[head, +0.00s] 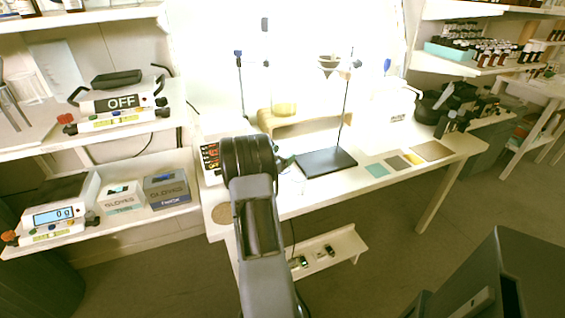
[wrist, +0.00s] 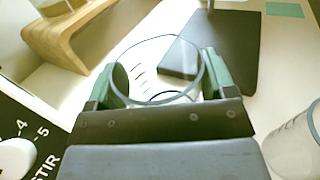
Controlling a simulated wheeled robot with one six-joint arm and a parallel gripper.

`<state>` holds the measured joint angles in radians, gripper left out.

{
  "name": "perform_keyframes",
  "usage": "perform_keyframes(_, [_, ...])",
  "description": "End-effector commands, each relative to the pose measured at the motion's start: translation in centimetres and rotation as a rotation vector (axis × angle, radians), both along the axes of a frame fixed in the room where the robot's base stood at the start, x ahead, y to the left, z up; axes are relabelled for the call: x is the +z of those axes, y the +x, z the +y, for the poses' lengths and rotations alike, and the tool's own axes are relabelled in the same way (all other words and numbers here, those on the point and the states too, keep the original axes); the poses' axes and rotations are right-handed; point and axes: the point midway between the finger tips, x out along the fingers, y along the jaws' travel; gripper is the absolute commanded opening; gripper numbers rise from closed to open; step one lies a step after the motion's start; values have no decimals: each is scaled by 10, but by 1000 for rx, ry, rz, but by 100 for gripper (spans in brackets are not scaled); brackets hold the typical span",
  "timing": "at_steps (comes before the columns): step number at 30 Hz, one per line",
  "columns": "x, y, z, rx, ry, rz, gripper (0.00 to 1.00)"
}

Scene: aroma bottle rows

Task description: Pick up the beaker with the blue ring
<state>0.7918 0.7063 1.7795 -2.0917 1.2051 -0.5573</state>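A clear glass beaker (wrist: 157,62) with a thin blue-grey rim and dark graduation marks is between the two green fingers of my gripper (wrist: 160,88) in the wrist view. One finger is on each side of it. Whether the pads press on the glass cannot be told. A dark curved line shows low on the beaker; its colour is unclear. In the head view my gripper (head: 284,160) is over the table beside the stirrer, mostly hidden by my wrist. A second clear beaker (wrist: 297,145) is partly cut off at the right of the wrist view.
The stirrer with its dial (wrist: 18,157) is close on the left. A black stand base (head: 326,162) with an upright rod is to the right, and a wooden stand (head: 300,122) behind. Coloured squares (head: 377,170) lie on the table (head: 455,150). Shelves with balances flank the left.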

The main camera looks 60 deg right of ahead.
Motion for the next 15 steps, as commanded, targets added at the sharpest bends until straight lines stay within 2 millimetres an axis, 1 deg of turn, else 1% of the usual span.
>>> perform_keyframes(1, [0,0,0,0,0,0,72])
perform_keyframes(2, [0,0,0,0,0,0,69])
perform_keyframes(9, [0,0,0,0,0,0,46])
perform_keyframes(10, [0,0,0,0,-1,0,44])
perform_keyframes(15, [0,0,0,0,-1,0,44])
